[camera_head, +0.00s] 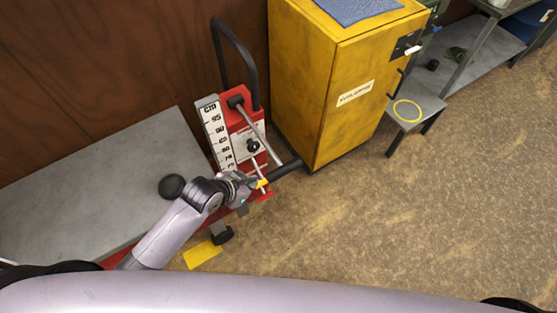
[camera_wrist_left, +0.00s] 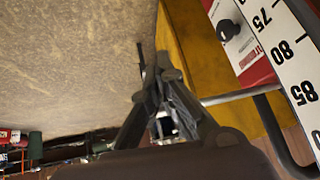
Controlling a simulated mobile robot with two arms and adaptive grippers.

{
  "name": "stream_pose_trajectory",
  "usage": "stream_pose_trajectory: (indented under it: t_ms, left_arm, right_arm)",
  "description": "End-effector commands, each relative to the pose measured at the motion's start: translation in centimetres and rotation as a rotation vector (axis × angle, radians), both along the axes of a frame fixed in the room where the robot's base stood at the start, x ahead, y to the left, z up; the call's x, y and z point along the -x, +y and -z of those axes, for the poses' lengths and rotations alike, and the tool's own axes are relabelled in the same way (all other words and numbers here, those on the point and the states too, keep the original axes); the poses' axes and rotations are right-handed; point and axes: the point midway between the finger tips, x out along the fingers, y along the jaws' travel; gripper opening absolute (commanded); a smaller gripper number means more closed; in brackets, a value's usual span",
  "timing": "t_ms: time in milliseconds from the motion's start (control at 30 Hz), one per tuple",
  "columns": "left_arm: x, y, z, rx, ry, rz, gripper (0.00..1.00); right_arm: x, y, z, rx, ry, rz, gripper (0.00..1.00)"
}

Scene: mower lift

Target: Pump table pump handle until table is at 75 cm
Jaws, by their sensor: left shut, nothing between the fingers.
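The red pump unit (camera_head: 245,120) stands at the right end of the grey lift table (camera_head: 80,180). Its white centimetre scale (camera_head: 216,135) faces up; 85, 80 and 75 are readable on the scale in the left wrist view (camera_wrist_left: 292,75). I cannot make out a level mark on it. A dark bar (camera_head: 286,170), seemingly the pump handle's grip, sticks out right of my left gripper (camera_head: 256,184). The gripper is shut with nothing between its fingers (camera_wrist_left: 160,75), close to the bar; contact is unclear. A metal rod (camera_wrist_left: 230,97) passes behind it. My right gripper is not in view.
A yellow cabinet (camera_head: 340,90) stands right of the pump, close to the dark bar. A black loop handle (camera_head: 238,55) rises behind the pump. Brown floor (camera_head: 390,230) is clear to the right.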

Motion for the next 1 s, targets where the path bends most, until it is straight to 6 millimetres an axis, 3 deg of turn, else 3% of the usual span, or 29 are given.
stream_pose_trajectory:
  t_ms: [33,100,200,333,533,1000]
  left_arm:
    - [0.0,-0.9,-3.4,0.007,-0.025,0.034,0.00]
    - [-0.1,-2.2,-7.1,0.012,-0.064,0.097,0.00]
    - [0.4,-3.9,-11.5,0.019,-0.112,0.188,0.00]
    - [1.4,-5.4,-15.1,0.023,-0.150,0.272,0.00]
    - [2.0,-6.1,-16.7,0.026,-0.168,0.314,0.00]
    - [1.2,-6.9,-15.7,0.027,-0.167,0.312,0.00]
  right_arm:
    - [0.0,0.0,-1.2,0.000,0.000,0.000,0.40]
    - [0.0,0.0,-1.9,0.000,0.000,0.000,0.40]
    - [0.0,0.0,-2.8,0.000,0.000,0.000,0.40]
    - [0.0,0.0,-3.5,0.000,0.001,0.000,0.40]
    - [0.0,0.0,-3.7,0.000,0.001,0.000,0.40]
    - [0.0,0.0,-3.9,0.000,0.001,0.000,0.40]
